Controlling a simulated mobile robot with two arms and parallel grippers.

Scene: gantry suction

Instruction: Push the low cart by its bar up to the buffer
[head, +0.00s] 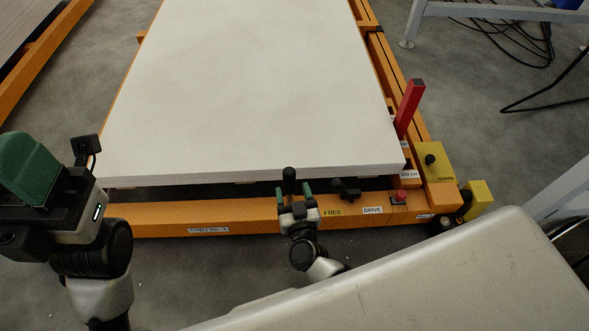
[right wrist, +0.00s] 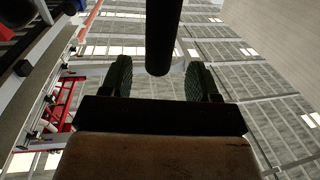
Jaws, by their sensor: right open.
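The low orange cart (head: 160,222) carries a flat white board stack (head: 255,85) and fills the middle of the head view. A short black upright post (head: 289,174) stands at its near beam, just left of the FREE label. My right gripper (head: 294,190) is open at that beam, its green fingers on either side of the post. In the right wrist view a dark round rod (right wrist: 163,35) ends between the two fingers (right wrist: 160,78), with gaps on both sides. My left gripper (head: 45,180) is at the left edge; its opening is unclear. I cannot identify the buffer.
A black lever (head: 346,190) sits between the FREE and DRIVE labels. A red button (head: 399,196), red post (head: 409,108) and yellow box (head: 434,162) are at the cart's right corner. Black cables (head: 515,35) lie on the floor at upper right.

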